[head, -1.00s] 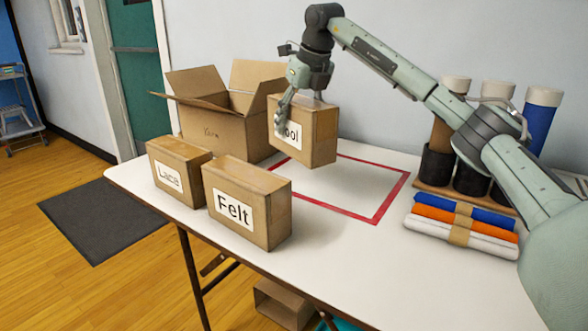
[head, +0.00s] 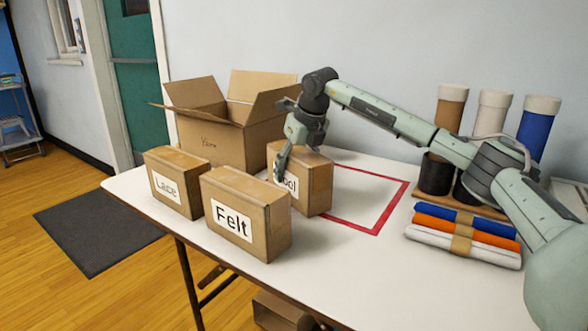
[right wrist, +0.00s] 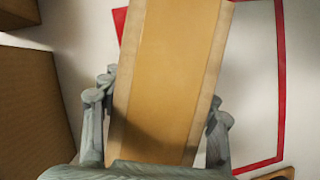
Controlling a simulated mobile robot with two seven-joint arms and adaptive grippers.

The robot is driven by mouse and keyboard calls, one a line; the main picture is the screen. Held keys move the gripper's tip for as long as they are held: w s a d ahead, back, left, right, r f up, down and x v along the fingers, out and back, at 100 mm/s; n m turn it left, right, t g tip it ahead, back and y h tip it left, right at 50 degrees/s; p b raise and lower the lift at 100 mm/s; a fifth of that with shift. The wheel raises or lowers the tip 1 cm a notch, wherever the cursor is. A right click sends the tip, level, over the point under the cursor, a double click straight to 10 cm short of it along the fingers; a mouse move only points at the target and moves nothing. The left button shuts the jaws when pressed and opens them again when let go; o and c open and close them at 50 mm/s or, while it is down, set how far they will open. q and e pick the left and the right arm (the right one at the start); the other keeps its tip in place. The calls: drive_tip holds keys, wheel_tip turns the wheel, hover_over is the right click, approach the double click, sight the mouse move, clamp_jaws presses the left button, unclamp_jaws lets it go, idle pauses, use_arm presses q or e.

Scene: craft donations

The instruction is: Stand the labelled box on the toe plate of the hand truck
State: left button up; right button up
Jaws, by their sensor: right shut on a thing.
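My right gripper (head: 297,150) is shut on a cardboard box (head: 316,185), its fingers on two opposite sides. The box's white label shows only "ool"; a finger covers the rest. The box is upright at the left part of the red taped square, low at the table; I cannot tell whether it touches. In the right wrist view the box top (right wrist: 170,65) lies between the fingers (right wrist: 158,125). Boxes labelled Lace (head: 178,182) and Felt (head: 245,218) stand nearer the front edge. I cannot make out a hand truck or toe plate. My left gripper is not in view.
Fabric rolls (head: 463,238) and upright tubes (head: 450,105) occupy the table's right. The red square (head: 385,215) is bare on its right. A grey wheeled cart (head: 18,135) stands far left, beyond a dark mat (head: 95,235).

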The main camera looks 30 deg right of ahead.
drive_tip(key=shift+f, duration=0.1)
drive_tip(key=o, duration=1.5)
drive_tip(key=shift+c, duration=0.2)
